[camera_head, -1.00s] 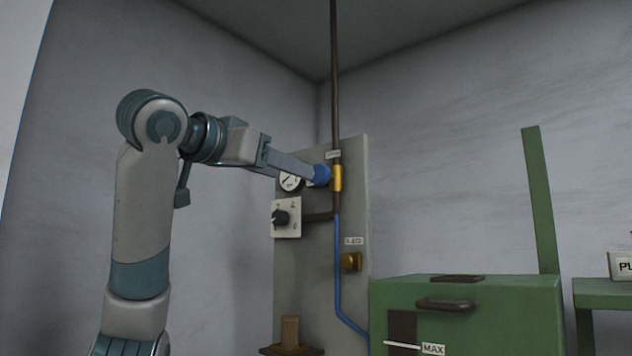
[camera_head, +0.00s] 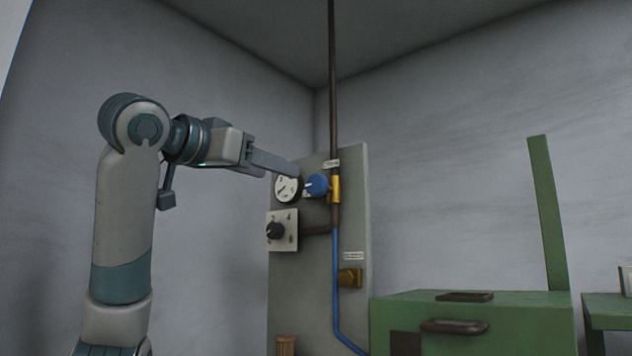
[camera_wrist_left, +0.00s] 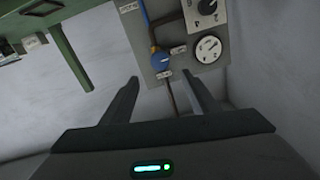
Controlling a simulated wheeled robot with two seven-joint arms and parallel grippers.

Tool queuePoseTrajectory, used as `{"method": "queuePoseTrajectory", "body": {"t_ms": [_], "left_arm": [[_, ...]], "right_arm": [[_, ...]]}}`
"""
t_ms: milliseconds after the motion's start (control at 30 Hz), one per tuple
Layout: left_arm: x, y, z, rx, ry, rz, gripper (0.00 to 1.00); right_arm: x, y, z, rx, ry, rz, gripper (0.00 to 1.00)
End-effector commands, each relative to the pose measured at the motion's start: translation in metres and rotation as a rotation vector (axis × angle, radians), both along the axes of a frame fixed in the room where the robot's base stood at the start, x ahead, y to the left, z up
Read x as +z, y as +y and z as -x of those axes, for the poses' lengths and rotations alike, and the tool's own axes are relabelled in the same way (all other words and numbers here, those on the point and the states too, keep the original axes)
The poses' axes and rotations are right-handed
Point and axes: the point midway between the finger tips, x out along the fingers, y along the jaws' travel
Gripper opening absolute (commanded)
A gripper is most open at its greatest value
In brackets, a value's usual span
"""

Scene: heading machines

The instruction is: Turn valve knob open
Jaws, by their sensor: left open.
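The blue valve knob (camera_head: 316,186) sits on a brass fitting (camera_head: 335,189) on the pipe, in front of the grey panel. In the left wrist view the blue knob (camera_wrist_left: 161,61) lies ahead of and between the two fingers, with a pale mark on its face. My left gripper (camera_head: 296,170) is open and empty, pulled back to the left of the knob and not touching it. The wrist view shows its two fingers (camera_wrist_left: 164,83) spread wide. My right gripper is in neither view.
A round gauge (camera_head: 288,189) and a black dial on a white plate (camera_head: 281,231) are left of the knob. A brass fitting (camera_head: 350,278) sits lower on the panel (camera_head: 310,290). A green machine (camera_head: 530,320) stands at the lower right.

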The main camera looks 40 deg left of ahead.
Motion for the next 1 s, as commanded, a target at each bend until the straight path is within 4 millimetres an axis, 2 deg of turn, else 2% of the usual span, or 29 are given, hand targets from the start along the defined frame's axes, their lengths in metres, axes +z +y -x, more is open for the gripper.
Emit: {"method": "queuePoseTrajectory", "body": {"t_ms": [33,700,833,1000], "left_arm": [[0.003,0.0,-0.008,0.0,0.003,0.0,0.55],[0.003,0.0,-0.124,0.0,0.002,0.0,0.55],[0.002,-0.001,-0.139,0.0,0.002,0.0,0.55],[0.001,0.0,-0.148,0.0,0.0,0.0,0.55]], "right_arm": [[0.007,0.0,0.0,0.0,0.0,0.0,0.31],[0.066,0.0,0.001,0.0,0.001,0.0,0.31],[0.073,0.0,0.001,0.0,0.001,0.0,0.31],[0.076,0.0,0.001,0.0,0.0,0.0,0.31]]}}
